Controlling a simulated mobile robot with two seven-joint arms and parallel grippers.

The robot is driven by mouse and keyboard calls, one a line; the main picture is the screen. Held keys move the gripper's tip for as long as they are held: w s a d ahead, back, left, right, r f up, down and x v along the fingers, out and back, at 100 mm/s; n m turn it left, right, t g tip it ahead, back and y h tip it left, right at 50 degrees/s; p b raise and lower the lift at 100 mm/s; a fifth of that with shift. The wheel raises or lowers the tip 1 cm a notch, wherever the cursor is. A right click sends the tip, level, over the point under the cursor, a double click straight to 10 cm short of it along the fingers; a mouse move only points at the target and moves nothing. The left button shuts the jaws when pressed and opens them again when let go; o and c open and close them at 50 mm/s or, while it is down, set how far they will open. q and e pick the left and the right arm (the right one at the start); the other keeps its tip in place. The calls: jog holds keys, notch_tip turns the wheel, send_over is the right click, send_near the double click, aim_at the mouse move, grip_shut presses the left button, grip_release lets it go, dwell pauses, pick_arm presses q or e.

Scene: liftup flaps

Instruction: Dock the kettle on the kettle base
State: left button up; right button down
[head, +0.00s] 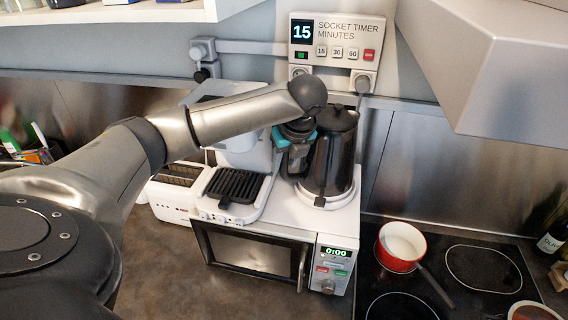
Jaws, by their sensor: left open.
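The black kettle (333,155) stands upright at the right of the microwave top, to the right of the coffee machine. Its bottom is at the round white kettle base (336,200), whose rim shows in front and to the right. I cannot tell whether it is fully seated. My left gripper (294,165), dark with a teal part, points down at the kettle's left side. It is open. The kettle's handle is not clearly visible, and I cannot tell whether the gripper touches the kettle. My right gripper is not in view.
The white coffee machine (238,185) and toaster (175,190) stand left of the kettle. The microwave (270,250) is below. The socket timer (335,42) is on the wall behind. A red pot (400,248) sits on the hob at right. The hood (490,70) overhangs at upper right.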

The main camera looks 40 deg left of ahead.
pick_arm(q)
jog(key=v, duration=0.9)
jog(key=shift+r, duration=0.25)
jog(key=shift+s, duration=0.1)
dwell(0.7)
